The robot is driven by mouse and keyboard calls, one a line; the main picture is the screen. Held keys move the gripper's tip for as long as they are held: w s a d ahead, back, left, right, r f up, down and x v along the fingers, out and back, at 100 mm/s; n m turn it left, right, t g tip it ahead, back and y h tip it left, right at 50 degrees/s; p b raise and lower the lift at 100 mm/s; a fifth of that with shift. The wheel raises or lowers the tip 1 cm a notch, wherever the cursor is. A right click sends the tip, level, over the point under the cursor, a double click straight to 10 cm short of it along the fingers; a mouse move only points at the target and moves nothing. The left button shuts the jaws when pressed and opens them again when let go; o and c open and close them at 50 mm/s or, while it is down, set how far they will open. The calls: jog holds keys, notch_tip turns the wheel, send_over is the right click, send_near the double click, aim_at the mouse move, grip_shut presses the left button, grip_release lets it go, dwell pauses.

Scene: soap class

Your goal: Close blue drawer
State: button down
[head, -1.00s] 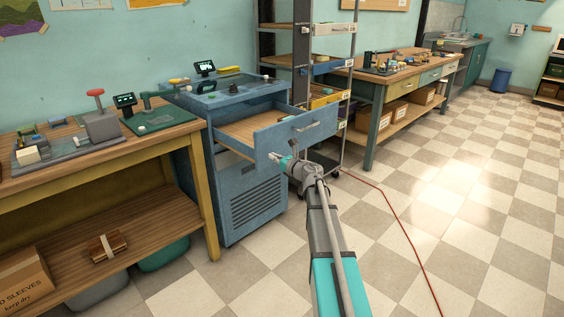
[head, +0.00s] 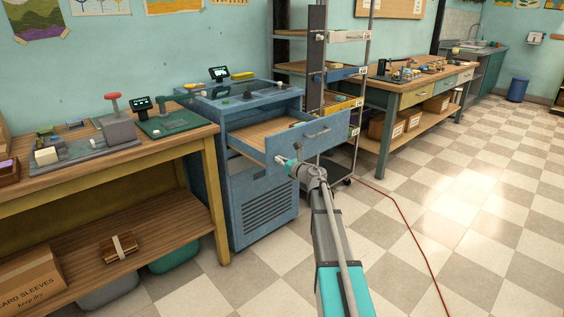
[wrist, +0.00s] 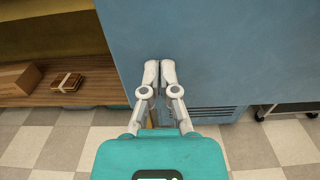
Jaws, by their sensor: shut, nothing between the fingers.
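The blue drawer (head: 328,142) stands pulled out of the blue cabinet (head: 229,208) in the head view. Its wooden inside (head: 262,139) shows from above, and a grey bar handle (head: 318,132) is on its front. My gripper (head: 283,160) is shut and empty at the lower left part of the drawer front. In the wrist view my fingertips (wrist: 160,70) are together against the background of a broad blue face (wrist: 225,50), which looks like the drawer front. I cannot tell if they touch it.
A wooden workbench (head: 110,168) with a grey device and a green board stands close on the left. A wheeled shelf rack (head: 345,40) stands right behind the cabinet. A red cable (head: 405,222) lies on the checkered floor, which is otherwise open at the right.

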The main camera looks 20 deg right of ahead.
jog(key=x, duration=3.1)
jog(key=shift+w+f, duration=0.1)
jog(key=shift+f, duration=0.05)
jog(key=shift+w+a, duration=0.1)
jog(key=shift+w, duration=0.05)
jog(key=v, duration=1.5)
